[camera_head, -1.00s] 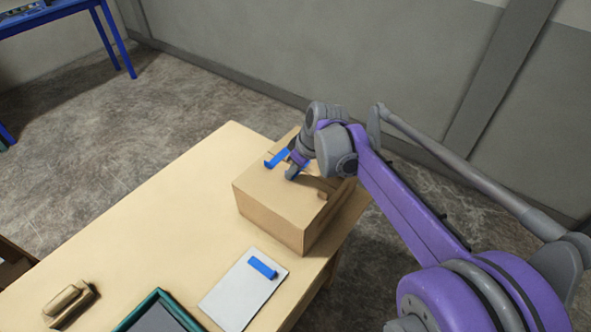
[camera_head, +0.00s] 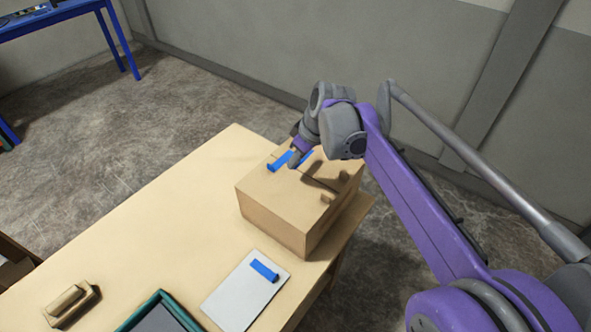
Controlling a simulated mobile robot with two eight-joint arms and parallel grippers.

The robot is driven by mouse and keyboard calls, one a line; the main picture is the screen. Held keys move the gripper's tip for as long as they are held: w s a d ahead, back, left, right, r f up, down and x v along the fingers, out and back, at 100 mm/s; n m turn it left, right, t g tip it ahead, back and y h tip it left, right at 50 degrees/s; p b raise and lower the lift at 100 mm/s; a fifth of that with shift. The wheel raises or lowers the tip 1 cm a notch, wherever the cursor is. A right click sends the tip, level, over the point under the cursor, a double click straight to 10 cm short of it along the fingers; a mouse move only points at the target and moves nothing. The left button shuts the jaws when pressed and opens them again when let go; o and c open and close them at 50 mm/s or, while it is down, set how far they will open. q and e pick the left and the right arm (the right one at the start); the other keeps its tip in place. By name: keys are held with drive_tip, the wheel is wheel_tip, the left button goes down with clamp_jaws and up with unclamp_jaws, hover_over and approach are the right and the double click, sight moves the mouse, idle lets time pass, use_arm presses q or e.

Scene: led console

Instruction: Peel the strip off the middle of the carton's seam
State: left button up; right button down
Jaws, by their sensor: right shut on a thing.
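The tan carton (camera_head: 286,212) stands on the table, its top facing up. I cannot tell whether both parts are one strip. My right gripper (camera_head: 295,160) is at the carton's top, shut on a blue strip; its fingers hide part of the blue. A separate blue strip (camera_head: 264,269) lies on a white card (camera_head: 232,297) in front of the carton. My left gripper is out of view.
A green-rimmed tray (camera_head: 139,315) and a tan block-like object (camera_head: 68,306) are at the table's front. The wooden table (camera_head: 175,222) is bare left of the carton.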

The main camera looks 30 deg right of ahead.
wheel_tip(320, 180, up, 5)
drive_tip(key=shift+r+p, duration=0.1)
drive_tip(key=shift+p, duration=0.2)
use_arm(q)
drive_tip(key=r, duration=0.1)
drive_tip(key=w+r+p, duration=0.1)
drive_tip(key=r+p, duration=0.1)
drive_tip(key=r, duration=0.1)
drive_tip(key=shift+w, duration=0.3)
use_arm(e)
wheel_tip(320, 180, up, 3)
drive_tip(key=shift+r, duration=0.2)
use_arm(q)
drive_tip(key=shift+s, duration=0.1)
